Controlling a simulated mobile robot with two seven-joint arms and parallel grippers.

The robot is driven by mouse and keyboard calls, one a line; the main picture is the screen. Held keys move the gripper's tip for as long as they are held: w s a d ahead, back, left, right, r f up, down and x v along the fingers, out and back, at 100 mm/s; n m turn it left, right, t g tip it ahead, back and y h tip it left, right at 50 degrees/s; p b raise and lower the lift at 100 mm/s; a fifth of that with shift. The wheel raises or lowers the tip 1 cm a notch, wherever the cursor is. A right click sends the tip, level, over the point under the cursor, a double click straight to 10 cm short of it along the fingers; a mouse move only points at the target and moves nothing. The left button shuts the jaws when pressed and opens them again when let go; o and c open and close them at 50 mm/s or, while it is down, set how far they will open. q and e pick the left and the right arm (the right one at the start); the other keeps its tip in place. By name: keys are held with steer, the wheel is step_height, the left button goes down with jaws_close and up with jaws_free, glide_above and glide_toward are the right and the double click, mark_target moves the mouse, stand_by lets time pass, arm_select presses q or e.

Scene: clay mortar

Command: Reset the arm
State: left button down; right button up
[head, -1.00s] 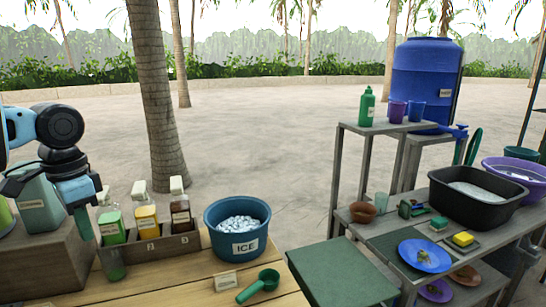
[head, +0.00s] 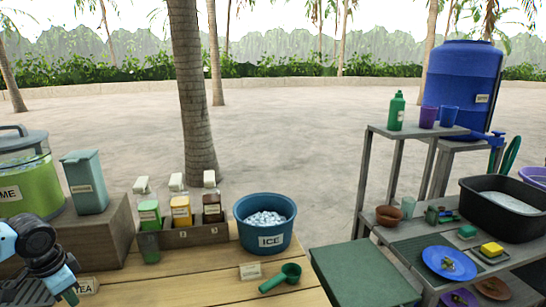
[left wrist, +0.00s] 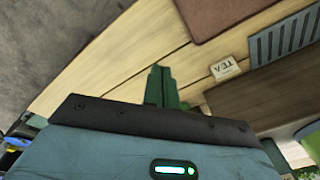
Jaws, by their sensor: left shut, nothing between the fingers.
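My left arm comes in at the lower left of the head view, and its gripper (head: 70,295) is low there, beside the TEA card (head: 87,286) on the wooden table. In the left wrist view the two dark green fingers (left wrist: 160,84) are together with nothing between them, over the pale table boards. The TEA card also shows in that view (left wrist: 225,68), to the right of the fingers and apart from them. My right gripper is in neither view.
A wooden block (head: 105,232) carries a green drink dispenser (head: 30,185) and a grey-green container (head: 88,190). A bottle rack (head: 185,236), ICE tub (head: 265,242) and green scoop (head: 282,279) stand right of it. The table front (head: 190,285) is largely clear.

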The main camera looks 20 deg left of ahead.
arm_select(q)
steer(key=s+f, duration=0.8)
steer(key=f, duration=0.4)
steer(key=s+d+f+n+t+p, duration=0.1)
steer(key=s+d+f+t, duration=0.1)
steer(key=s+d+f, duration=0.65)
steer(key=s+d+f+t+h+p, duration=0.1)
steer(key=s+d+f, duration=0.25)
steer(key=d, duration=0.25)
steer(key=s+d+f+t+h, duration=0.1)
steer(key=s+d+f, duration=0.25)
steer(key=d, duration=0.25)
steer(key=w+d+r+t, duration=0.1)
steer(key=d+r+t, duration=0.2)
steer(key=d, duration=1.3)
steer(key=shift+w+d+n+h+p, duration=0.15)
steer(key=shift+d+n+h+p, duration=0.05)
steer(key=shift+n+h+p, duration=0.1)
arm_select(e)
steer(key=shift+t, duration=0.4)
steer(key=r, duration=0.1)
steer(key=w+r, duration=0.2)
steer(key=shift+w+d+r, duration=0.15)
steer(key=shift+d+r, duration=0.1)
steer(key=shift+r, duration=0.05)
